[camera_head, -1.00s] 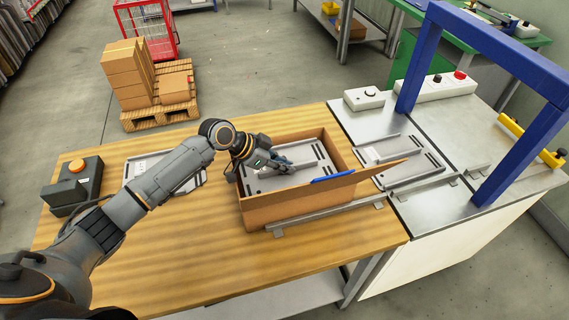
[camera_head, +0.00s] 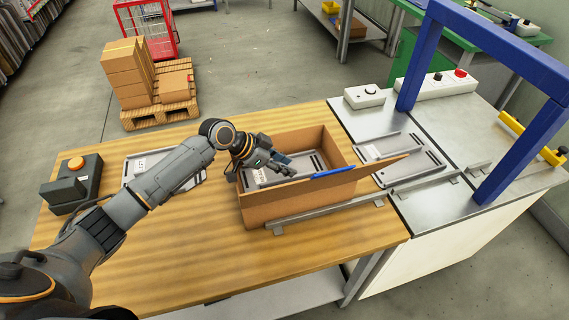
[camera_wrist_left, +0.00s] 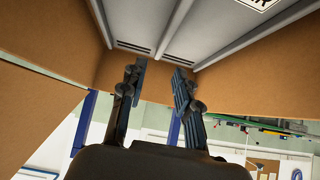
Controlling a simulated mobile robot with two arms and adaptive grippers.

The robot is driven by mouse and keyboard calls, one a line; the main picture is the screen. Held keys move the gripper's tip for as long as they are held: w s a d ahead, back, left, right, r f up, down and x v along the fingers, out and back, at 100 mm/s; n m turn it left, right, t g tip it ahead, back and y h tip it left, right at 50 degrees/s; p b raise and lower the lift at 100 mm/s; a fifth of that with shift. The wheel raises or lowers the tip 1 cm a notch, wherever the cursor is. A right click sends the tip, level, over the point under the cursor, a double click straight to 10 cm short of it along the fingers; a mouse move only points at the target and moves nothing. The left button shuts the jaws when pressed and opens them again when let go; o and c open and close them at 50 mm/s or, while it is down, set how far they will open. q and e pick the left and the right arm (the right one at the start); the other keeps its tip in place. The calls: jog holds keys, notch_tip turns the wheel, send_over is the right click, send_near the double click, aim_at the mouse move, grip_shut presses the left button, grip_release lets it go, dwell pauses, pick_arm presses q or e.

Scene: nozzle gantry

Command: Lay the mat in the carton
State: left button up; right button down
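The carton (camera_head: 262,210) is an open brown box on the wooden table, with a blue strip (camera_head: 333,173) on its front edge. A grey ribbed mat (camera_head: 318,160) with a white label lies inside the carton, partly hidden by my left arm. It also shows in the left wrist view (camera_wrist_left: 215,22). My left gripper (camera_head: 284,171) is over the carton opening, above the mat. In the left wrist view my left gripper (camera_wrist_left: 158,88) has its fingers apart with nothing between them. My right gripper is out of view.
A similar grey mat (camera_head: 140,166) lies left of the carton, partly behind my arm. Another (camera_head: 428,163) lies on the steel bench at right. A carton flap leans out right. A metal rail (camera_head: 330,211) runs before the carton. A blue gantry (camera_head: 418,62) stands right.

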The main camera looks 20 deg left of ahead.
pick_arm(q)
jog(key=shift+s+r, duration=0.1)
jog(key=shift+r+p, duration=0.5)
jog(key=shift+p, duration=0.1)
jog(key=b+v, duration=0.2)
jog(key=v, duration=0.9)
jog(key=shift+a+r, duration=0.25)
jog(key=shift+a, duration=0.05)
jog(key=shift+s, duration=0.15)
